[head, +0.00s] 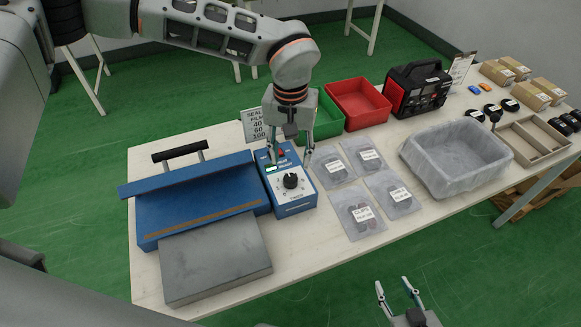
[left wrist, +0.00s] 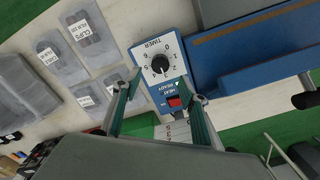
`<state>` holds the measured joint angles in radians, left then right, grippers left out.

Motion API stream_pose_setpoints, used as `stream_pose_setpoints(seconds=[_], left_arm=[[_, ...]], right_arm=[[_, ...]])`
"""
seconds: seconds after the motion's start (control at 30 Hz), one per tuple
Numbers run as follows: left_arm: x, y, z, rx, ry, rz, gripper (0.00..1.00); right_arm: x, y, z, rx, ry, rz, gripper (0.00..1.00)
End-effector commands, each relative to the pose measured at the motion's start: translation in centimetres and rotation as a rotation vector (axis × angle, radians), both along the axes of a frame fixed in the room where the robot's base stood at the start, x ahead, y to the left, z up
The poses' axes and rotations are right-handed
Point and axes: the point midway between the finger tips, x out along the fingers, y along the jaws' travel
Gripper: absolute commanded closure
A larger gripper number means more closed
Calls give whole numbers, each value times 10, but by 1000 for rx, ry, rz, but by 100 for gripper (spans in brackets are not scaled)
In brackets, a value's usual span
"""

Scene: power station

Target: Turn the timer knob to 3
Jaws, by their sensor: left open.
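The timer knob (head: 291,181) is a black round knob on a white dial on the front of the blue sealer's control box (head: 296,205). In the left wrist view the knob (left wrist: 160,64) sits within a ring of digits under the word TIMER; I cannot tell for sure which digit it points to. My left gripper (head: 291,158) is open and empty, pointing down over the back of the control box, behind the knob. In the left wrist view its fingertips (left wrist: 160,82) are spread apart, with the knob beyond them. My right gripper (head: 393,287) is open and empty, low at the front, off the table.
A red switch (left wrist: 175,102) is near the knob. The blue sealer (head: 195,190) and a grey metal plate (head: 215,258) are to the left. Labelled bags (head: 365,212) lie to the right, before a lined grey bin (head: 455,155). Green and red trays (head: 358,100) stand behind.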

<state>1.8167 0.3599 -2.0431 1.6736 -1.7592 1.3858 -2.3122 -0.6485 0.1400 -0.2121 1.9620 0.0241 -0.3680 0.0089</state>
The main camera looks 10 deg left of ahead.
Motion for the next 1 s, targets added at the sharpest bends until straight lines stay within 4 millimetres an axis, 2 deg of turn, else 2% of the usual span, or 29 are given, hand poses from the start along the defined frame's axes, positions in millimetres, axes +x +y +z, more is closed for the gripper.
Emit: stream_pose_setpoints(seconds=[0.1, 0.33, 1.0], left_arm=[[0, 0, 23, 0, -2, -1, 57], [0, 0, 48, 0, 0, 0, 57], [-1, 0, 52, 0, 1, -1, 57]], right_arm=[[0, 0, 0, 1, 0, -1, 60], [0, 0, 0, 1, 0, -1, 60], [1, 1, 1, 2, -1, -1, 60]])
